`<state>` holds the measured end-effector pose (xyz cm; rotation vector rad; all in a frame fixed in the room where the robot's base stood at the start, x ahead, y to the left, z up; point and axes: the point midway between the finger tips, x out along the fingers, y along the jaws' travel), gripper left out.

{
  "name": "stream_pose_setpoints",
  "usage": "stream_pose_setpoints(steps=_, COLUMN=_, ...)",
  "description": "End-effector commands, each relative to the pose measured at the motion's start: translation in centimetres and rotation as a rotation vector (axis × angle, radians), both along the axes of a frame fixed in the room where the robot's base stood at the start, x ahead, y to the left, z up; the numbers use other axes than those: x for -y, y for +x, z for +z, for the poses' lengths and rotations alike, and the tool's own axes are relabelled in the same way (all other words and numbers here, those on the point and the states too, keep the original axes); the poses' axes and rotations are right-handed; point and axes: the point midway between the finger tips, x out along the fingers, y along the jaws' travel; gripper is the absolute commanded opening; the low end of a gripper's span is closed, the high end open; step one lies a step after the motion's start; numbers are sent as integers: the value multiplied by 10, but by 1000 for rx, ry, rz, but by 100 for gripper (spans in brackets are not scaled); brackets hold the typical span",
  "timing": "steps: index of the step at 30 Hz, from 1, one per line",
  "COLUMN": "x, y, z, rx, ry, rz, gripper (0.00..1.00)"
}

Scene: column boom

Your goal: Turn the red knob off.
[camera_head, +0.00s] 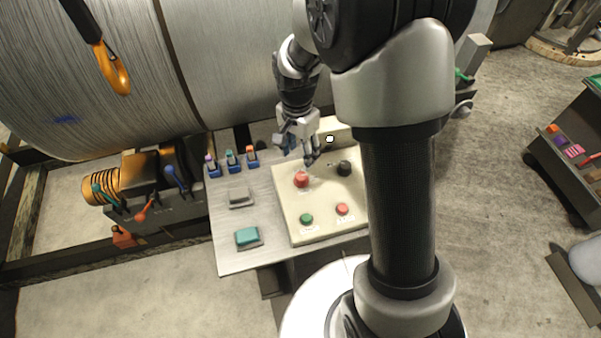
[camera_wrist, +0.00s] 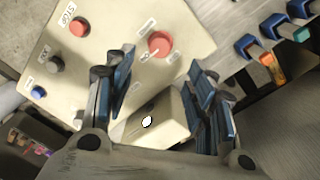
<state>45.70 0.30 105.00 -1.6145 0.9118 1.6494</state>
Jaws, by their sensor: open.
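The red knob (camera_head: 301,180) sits at the upper left of the beige control panel (camera_head: 325,226). In the wrist view the red knob (camera_wrist: 160,44) shows beyond the fingertips, within the gap between them, with a label beside it. My gripper (camera_head: 299,153) is above and just behind the knob, pointing down at the panel. In the wrist view its blue-padded fingers (camera_wrist: 165,70) are apart, with nothing between the pads. They seem not to touch the knob. The knob's exact setting is too small to read.
A black knob (camera_head: 344,168), a green button (camera_head: 306,218) and a smaller red button (camera_head: 342,209) share the panel. A raised box (camera_wrist: 165,122) with a white lamp stands at its back edge. Small levers (camera_head: 231,158) stand to the left. A large drum (camera_head: 230,60) is behind.

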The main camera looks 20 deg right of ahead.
Motion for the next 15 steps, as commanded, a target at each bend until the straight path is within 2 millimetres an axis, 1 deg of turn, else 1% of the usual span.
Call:
stream_pose_setpoints(steps=1, x=0, y=-1, z=-15, rx=-4, ry=0, rz=0, gripper=51)
stream_pose_setpoints(steps=6, x=1, y=-2, z=-52, rx=-4, ry=0, rz=0, gripper=51)
stream_pose_setpoints(steps=9, x=1, y=-3, z=-71, rx=-2, ry=0, rz=0, gripper=51)
stream_pose_setpoints(steps=12, x=2, y=-3, z=-86, rx=-1, ry=0, rz=0, gripper=51)
stream_pose_setpoints(steps=15, x=2, y=-3, z=-97, rx=-1, ry=0, rz=0, gripper=51)
